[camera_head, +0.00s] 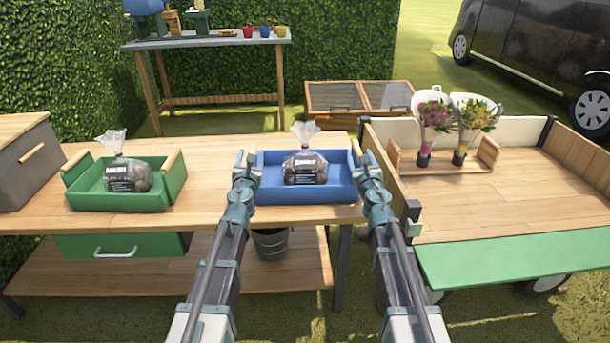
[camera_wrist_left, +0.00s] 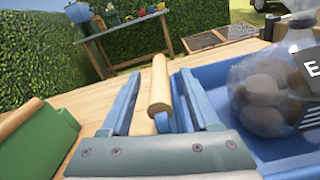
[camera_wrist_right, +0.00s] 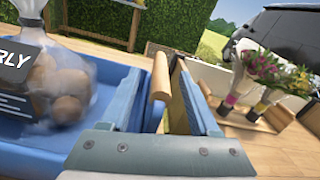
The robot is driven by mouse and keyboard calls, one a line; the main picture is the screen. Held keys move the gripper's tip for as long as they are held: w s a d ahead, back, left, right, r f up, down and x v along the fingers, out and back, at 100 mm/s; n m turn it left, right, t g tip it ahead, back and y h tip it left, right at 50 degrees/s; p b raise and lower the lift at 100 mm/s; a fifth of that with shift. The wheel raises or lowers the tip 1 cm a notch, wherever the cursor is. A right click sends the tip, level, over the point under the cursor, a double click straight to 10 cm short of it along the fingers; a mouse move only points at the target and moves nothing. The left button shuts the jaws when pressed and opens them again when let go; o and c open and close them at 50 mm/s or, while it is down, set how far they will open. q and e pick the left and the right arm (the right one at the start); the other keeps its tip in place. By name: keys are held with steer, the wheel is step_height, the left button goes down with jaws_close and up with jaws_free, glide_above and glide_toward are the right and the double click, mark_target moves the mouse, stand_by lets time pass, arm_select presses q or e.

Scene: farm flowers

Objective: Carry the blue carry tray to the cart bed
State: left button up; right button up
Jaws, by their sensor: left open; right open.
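The blue carry tray (camera_head: 330,190) sits on the wooden table and holds a clear bag of potatoes (camera_head: 305,168) with a dark label. My left gripper (camera_head: 242,165) is open at the tray's left end; in the left wrist view its fingers stand on both sides of the wooden handle (camera_wrist_left: 160,85). My right gripper (camera_head: 365,165) is open at the right end; in the right wrist view the other wooden handle (camera_wrist_right: 161,76) lies between its fingers. The cart bed (camera_head: 510,200), of bare planks, is to the right of the table.
A green tray (camera_head: 150,200) with another bag stands left on the table (camera_head: 215,190), beside a grey box (camera_head: 25,170). A wooden carrier (camera_head: 405,168) with two bouquets occupies the cart's back left. The cart's middle and right are clear. Its green side board (camera_head: 500,265) is at the front.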

arm_select(q)
steer(key=shift+w+a, duration=0.1)
steer(key=shift+w, duration=1.05)
arm_select(e)
steer(key=shift+w, duration=1.15)
arm_select(q)
steer(key=shift+c, duration=0.4)
arm_select(e)
steer(key=shift+c, duration=0.4)
arm_select(q)
jaws_close()
arm_select(e)
jaws_close()
